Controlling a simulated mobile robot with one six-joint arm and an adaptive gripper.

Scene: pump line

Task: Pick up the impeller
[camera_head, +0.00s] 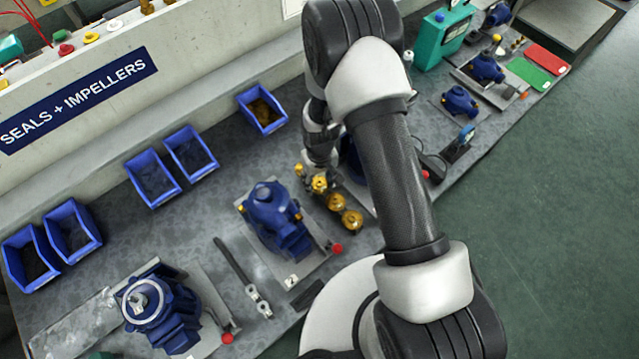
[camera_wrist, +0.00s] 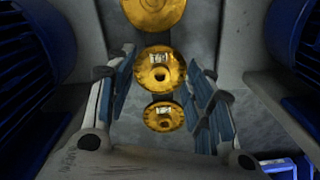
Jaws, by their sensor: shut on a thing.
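Several gold impellers stand in a row on the grey bench beside a blue pump. In the head view, one impeller (camera_head: 335,202) and another impeller (camera_head: 352,221) are in the open, apart from my gripper. My gripper (camera_head: 319,176) points down at the far end of the row, around a gold impeller (camera_head: 319,184). In the wrist view, my gripper (camera_wrist: 160,62) has its fingers on both sides of a gold impeller (camera_wrist: 160,82) and is shut on it. Another impeller (camera_wrist: 163,123) shows below it and a gold disc (camera_wrist: 153,12) above. Whether the held one is clear of its seat cannot be told.
A blue pump (camera_head: 272,212) stands left of the row; another pump (camera_head: 160,312) is at lower left. Blue bins (camera_head: 190,152) line the wall. A dark-handled tool (camera_head: 232,262) lies on the bench. My arm hides part of the bench behind the row.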

